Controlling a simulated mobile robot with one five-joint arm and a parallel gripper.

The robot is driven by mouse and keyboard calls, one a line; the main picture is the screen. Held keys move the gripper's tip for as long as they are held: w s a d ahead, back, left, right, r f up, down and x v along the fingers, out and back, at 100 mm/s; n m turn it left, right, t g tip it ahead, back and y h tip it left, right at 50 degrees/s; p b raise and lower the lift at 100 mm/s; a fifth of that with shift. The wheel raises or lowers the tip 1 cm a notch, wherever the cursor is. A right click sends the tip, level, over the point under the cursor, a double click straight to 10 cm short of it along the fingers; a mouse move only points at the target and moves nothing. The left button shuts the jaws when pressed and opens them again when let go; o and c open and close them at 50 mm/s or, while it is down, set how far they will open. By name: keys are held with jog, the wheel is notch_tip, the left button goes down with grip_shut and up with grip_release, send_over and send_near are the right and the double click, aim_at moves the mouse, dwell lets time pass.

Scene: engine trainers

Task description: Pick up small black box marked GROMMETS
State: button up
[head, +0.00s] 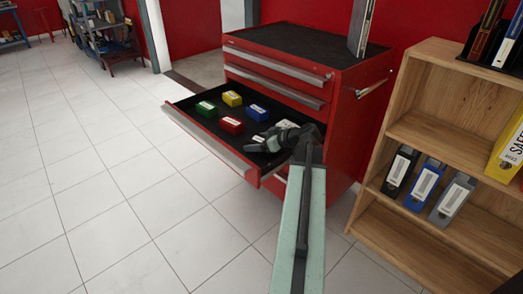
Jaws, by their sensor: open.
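A white label shows on a small dark box (258,138) in the open drawer, just beside my gripper. The box looks black against the dark drawer floor, and its lettering is too small to read. My gripper (262,146) reaches into the drawer from the right, low and close to this box. It is open, and I cannot tell whether its fingers touch the box. My arm and gripper hide the drawer's right part.
The drawer (212,143) of a red tool cabinet (350,130) also holds green (205,108), yellow (232,98), red (232,125) and blue (258,112) boxes. A wooden shelf (430,125) with binders stands at right. The tiled floor at left is clear.

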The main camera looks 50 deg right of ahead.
aim_at(257, 138)
jog(key=shift+w+f, duration=0.1)
jog(key=shift+w, duration=0.1)
jog(key=c, duration=1.6)
jog(key=shift+o, duration=0.2)
notch_tip(257, 138, up, 10)
jog(key=p, duration=1)
jog(key=shift+r+p, duration=0.2)
jog(key=shift+p, duration=0.15)
